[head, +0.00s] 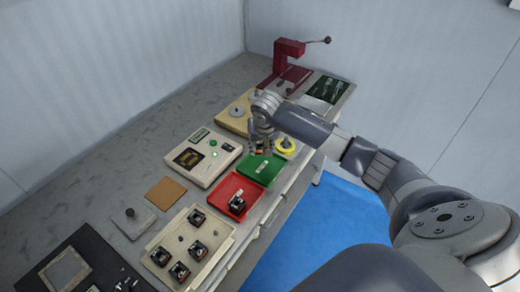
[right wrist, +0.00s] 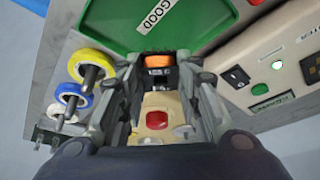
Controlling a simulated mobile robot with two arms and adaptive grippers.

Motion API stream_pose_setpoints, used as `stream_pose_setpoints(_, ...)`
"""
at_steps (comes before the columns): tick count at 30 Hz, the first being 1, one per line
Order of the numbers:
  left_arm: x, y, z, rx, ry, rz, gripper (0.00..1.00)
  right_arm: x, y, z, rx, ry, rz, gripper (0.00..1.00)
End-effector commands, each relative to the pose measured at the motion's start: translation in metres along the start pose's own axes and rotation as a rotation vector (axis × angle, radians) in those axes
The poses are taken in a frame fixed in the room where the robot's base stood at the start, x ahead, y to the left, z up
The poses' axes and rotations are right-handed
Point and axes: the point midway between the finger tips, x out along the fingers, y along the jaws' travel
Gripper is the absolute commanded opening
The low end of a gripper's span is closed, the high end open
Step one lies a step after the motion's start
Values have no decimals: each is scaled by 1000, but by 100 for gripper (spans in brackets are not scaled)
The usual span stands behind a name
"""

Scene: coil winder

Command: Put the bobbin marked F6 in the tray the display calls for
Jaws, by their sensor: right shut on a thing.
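My right gripper (head: 262,148) is at the far end of the green tray (head: 257,168), which appears empty. In the right wrist view this gripper (right wrist: 160,75) is shut on a small bobbin (right wrist: 158,63) with an orange winding and black body; no mark is readable on it. The green tray (right wrist: 112,32), labelled GOOD, lies beyond the fingertips there. The red tray (head: 222,190) holds one dark bobbin (head: 237,204). The cream tray (head: 160,259) holds several bobbins (head: 195,248). The display (head: 188,158) has orange text too small to read. My left gripper is not in view.
A cream tester box (head: 213,168) stands left of the green tray. A red press (head: 284,60) stands at the back. A brown pad (head: 166,192) lies left.

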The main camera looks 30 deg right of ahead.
Motion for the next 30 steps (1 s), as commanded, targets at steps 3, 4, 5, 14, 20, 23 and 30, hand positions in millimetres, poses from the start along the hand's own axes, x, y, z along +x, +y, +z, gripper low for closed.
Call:
stream_pose_setpoints(3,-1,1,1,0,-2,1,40,3,0,-6,0,0,0,4)
stream_pose_setpoints(4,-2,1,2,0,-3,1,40,3,0,-8,1,1,-1,4)
stream_pose_setpoints(5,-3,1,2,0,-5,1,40,7,0,-7,0,-2,0,4)
stream_pose_setpoints(14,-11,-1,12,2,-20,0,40,36,1,6,-2,1,1,4)
stream_pose_setpoints(20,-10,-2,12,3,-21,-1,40,36,1,6,-1,1,0,4)
stream_pose_setpoints(23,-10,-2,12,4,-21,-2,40,39,0,8,-1,0,-1,4)
stream_pose_setpoints(30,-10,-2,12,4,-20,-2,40,39,0,8,-1,0,0,51)
